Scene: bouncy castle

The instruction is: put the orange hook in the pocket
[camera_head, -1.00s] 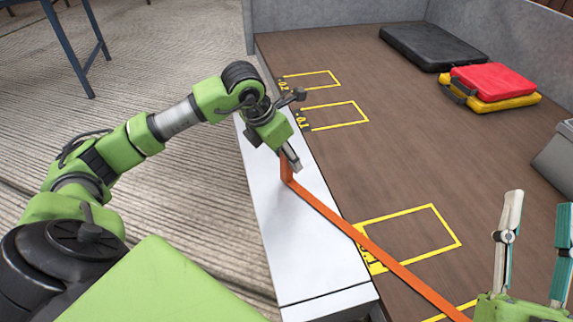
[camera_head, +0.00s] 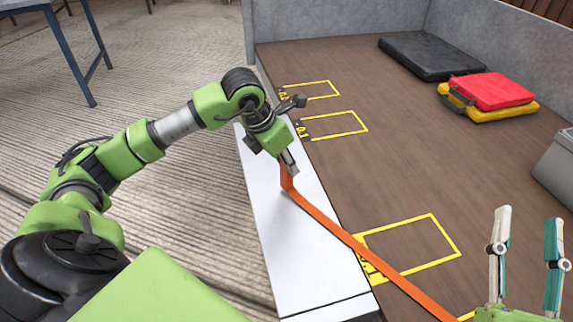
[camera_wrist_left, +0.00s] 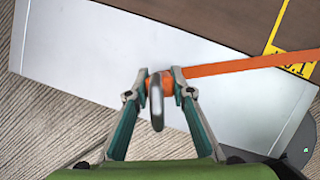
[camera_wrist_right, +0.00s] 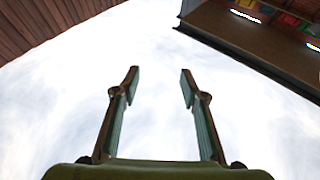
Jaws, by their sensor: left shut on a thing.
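My left gripper (camera_head: 288,166) is shut on the end of an orange strap (camera_head: 345,236), above a white, flat-topped ledge (camera_head: 285,225). In the left wrist view a grey metal hook (camera_wrist_left: 157,104) sits between the fingertips (camera_wrist_left: 160,76), where the orange strap (camera_wrist_left: 245,65) ends. The strap runs from the gripper across the ledge and the brown floor to the lower edge of the head view. My right gripper (camera_head: 525,225) is open and empty at the lower right; its spread fingers also show in the right wrist view (camera_wrist_right: 158,80). I cannot make out a pocket for certain.
The brown floor (camera_head: 370,175) beside the ledge has yellow marked rectangles (camera_head: 432,213). A black case (camera_head: 430,60), a red case (camera_head: 492,90) on a yellow one (camera_head: 510,108), and a grey bin (camera_head: 557,165) stand on it. A blue-legged table (camera_head: 72,60) is at upper left.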

